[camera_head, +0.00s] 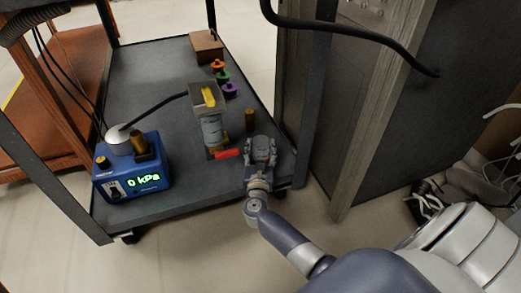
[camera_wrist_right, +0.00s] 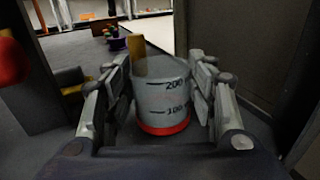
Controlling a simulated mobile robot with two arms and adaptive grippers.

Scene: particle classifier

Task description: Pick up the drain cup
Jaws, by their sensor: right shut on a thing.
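The drain cup (camera_wrist_right: 162,95) is a clear, greyish cup with dark marks at 100 and 200 and a red band at its base. In the right wrist view it stands upright between the fingers of my right gripper (camera_wrist_right: 160,100). The fingers are shut on its sides. In the head view my right gripper (camera_head: 261,152) is at the front right corner of the grey cart, and the cup is hard to make out between its fingers. Whether its base touches the cart is not clear. My left gripper is not in view.
On the cart (camera_head: 150,75), a classifier column (camera_head: 213,132) with a red part (camera_head: 228,154) stands just left of my right gripper. A brass cylinder (camera_head: 250,120) is behind it. A blue pressure unit (camera_head: 131,180) reads 0 kPa. A dark cabinet (camera_head: 350,90) is at right.

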